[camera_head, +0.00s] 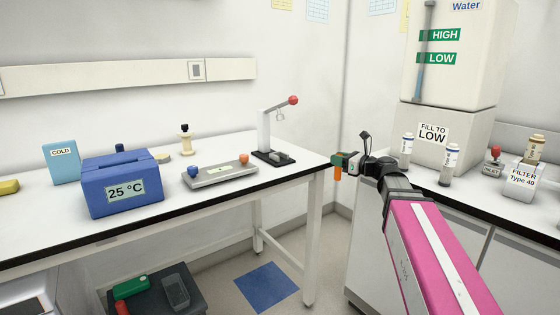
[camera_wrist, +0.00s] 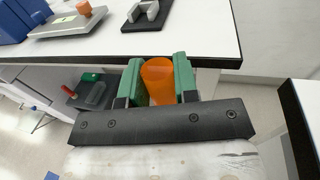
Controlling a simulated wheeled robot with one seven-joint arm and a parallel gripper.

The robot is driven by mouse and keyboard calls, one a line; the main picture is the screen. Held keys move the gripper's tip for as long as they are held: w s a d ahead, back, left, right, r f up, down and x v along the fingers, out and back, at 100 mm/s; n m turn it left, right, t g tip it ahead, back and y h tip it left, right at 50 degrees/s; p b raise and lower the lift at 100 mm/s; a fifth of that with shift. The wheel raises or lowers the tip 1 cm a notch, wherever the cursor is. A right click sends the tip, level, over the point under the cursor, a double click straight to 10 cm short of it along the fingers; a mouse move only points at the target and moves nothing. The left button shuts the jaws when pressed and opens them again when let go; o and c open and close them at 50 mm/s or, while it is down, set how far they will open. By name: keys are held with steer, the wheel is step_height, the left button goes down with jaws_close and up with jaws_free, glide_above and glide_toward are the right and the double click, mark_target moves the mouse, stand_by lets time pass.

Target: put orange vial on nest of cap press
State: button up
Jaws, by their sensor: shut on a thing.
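My gripper (camera_head: 347,163) is shut on the orange vial (camera_head: 338,173), holding it in the air between the two benches. In the wrist view the orange vial (camera_wrist: 158,80) sits between the green fingers of my gripper (camera_wrist: 158,82). The cap press (camera_head: 264,132) stands at the right end of the left bench, with a red-knobbed lever raised over a black base (camera_head: 287,161). The gripper is to the right of the press, apart from it. The press base (camera_wrist: 130,24) shows ahead in the wrist view; its nest is too small to make out clearly.
A grey plate (camera_head: 218,177) on the left bench (camera_head: 160,222) carries a blue and an orange piece. A blue 25 °C box (camera_head: 120,187) stands farther left. White-capped vials (camera_head: 448,160) and a water tank (camera_head: 450,60) stand on the right bench. Open floor separates the benches.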

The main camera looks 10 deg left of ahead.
steer(key=a+r, duration=0.7)
steer(key=shift+n+g+y, duration=0.3)
steer(key=shift+s+f+x, duration=0.1)
steer(key=shift+f+x, duration=0.45)
steer(key=shift+x, duration=2.5)
steer(key=shift+s+f+x, duration=0.1)
steer(key=shift+f+x, duration=0.4)
steer(key=shift+x, duration=2.55)
steer(key=shift+f+x, duration=0.55)
steer(key=shift+x, duration=2.45)
steer(key=shift+a+f, duration=0.1)
steer(key=o, duration=0.9)
steer(key=shift+s, duration=0.1)
steer(key=v, duration=1.2)
